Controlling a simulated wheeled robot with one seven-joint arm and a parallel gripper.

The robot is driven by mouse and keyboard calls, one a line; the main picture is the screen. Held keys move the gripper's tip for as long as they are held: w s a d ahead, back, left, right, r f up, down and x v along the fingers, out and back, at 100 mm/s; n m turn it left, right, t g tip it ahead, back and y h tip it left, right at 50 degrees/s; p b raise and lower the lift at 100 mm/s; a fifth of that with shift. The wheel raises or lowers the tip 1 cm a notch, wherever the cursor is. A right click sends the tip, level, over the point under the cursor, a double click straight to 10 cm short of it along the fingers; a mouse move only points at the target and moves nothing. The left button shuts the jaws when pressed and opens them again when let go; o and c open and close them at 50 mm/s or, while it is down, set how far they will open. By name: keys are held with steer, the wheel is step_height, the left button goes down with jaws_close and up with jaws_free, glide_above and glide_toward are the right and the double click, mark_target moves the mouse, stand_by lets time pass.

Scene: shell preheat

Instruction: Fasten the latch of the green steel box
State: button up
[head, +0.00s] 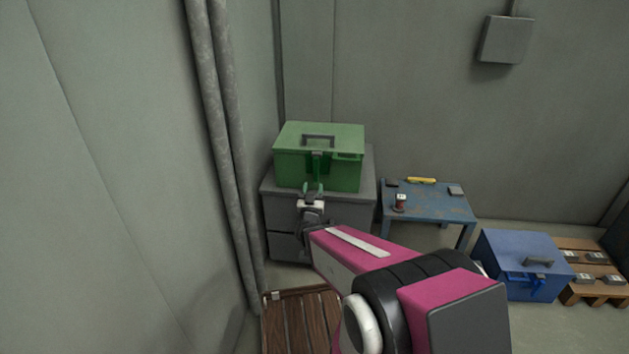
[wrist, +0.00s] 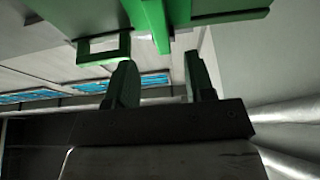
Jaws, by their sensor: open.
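The green steel box (head: 290,165) stands on a grey cabinet, and its lid looks down, with a dark handle (head: 318,138) on top. A green latch strap (head: 318,163) shows at the middle of its front. My gripper (head: 312,189) is in front of the box, below the strap. In the wrist view my gripper (wrist: 160,82) is open and empty, with both fingers pointing up the picture. The green strap (wrist: 158,28) shows just beyond the fingertips, roughly in line with the gap. A green rectangular loop (wrist: 104,48) is left of it. Whether strap and fingers touch is unclear.
The grey cabinet (head: 283,212) stands close to the left wall, beside vertical pipes (head: 225,120). A blue table (head: 432,206) with small items, a blue box (head: 515,250) and a pallet (head: 600,292) are to the right. A wooden slatted platform (head: 300,315) lies below.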

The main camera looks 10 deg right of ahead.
steer(key=shift+v, duration=1)
steer(key=shift+w, duration=0.1)
step_height(320, 180, down, 5)
steer(key=w+a+n+g+y, duration=0.2)
steer(key=n+g+y, duration=0.2)
steer(key=g+y, duration=0.5)
steer(key=s+d+g+h, duration=0.1)
steer(key=s+d+g, duration=0.1)
steer(key=s+g, duration=0.4)
steer(key=s+d+g+h, duration=0.1)
steer(key=s+d+g, duration=0.2)
steer(key=s+g, duration=0.3)
steer(key=shift+s+r+m, duration=0.2)
steer(key=shift+s+m, duration=0.1)
steer(key=shift+s, duration=0.75)
